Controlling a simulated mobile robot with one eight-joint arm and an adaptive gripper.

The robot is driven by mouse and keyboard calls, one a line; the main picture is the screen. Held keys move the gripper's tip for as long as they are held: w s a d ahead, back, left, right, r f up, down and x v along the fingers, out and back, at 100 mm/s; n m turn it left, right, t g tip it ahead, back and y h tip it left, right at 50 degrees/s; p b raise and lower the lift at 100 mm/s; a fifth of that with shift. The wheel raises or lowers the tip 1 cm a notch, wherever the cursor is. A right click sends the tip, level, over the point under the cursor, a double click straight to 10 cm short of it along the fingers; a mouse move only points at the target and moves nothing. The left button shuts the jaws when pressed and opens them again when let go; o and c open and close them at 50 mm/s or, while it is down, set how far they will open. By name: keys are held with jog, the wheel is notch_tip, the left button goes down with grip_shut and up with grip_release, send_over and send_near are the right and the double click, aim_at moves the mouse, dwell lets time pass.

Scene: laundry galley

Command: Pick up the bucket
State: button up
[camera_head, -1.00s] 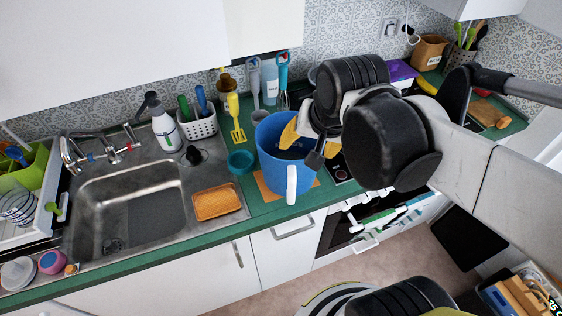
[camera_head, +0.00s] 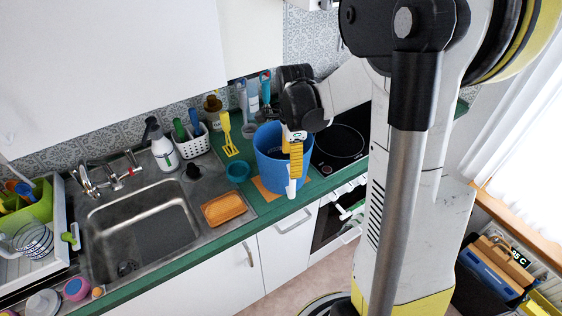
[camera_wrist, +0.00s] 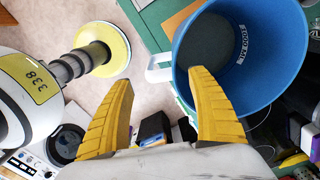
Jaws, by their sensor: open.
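The blue bucket (camera_head: 268,160) stands upright on the green counter between the sink and the black hob. Its white handle (camera_head: 291,188) hangs at the near side. My gripper (camera_head: 295,172) points down at the bucket's near right side, its yellow fingers just above the handle. In the wrist view the bucket (camera_wrist: 281,60) fills the upper right, and its inside shows. My gripper (camera_wrist: 162,78) is open and empty there. The right finger overlaps the bucket's opening and the left finger is outside it. The white handle (camera_wrist: 157,70) shows between the fingertips; contact cannot be told.
An orange tray (camera_head: 223,208) lies by the sink (camera_head: 140,235). Bottles stand behind. The black hob (camera_head: 340,147) is to the right.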

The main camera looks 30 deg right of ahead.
notch_tip(320, 180, down, 6)
jog(key=shift+a+r+b, duration=0.15)
jog(key=shift+r+b, duration=0.05)
jog(key=shift+b, duration=0.35)
jog(key=c, duration=1.2)
